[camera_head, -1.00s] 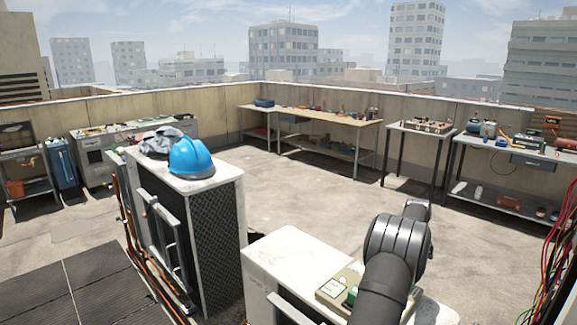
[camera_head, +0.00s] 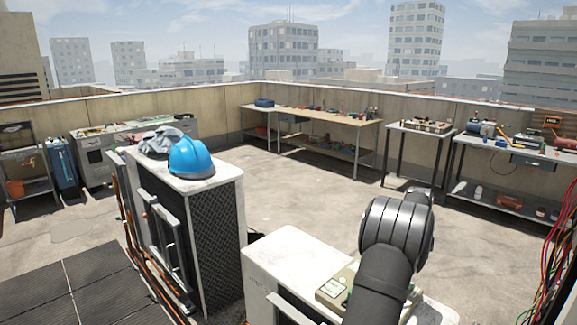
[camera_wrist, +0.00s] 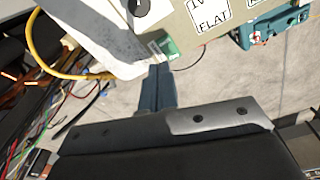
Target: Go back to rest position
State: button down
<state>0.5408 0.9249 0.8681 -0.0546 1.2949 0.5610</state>
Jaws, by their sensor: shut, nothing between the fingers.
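My gripper (camera_wrist: 158,72) shows in the wrist view as blue-grey fingers closed together, with nothing between them. Its tips lie just below the edge of a beige box (camera_wrist: 185,22) with white labels, one reading FLAT; I cannot tell whether they touch. In the head view, my dark arm rises over the near white condenser (camera_head: 288,248) and hides the gripper's fingers. The beige box (camera_head: 333,291) with a green part sits on that condenser, partly hidden behind my arm.
A second condenser (camera_head: 216,220) at left carries a blue hard hat (camera_head: 189,158) and a grey cloth (camera_head: 160,140). Coloured cables (camera_head: 562,245) hang at the right edge. Workbenches line the parapet. The rooftop floor (camera_head: 300,200) between is clear.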

jog(key=s+a, duration=0.1)
jog(key=s+a+n, duration=0.1)
jog(key=s+a+r+n, duration=0.1)
jog(key=s+a, duration=0.1)
jog(key=shift+y, duration=0.4)
jog(key=shift+d, duration=0.1)
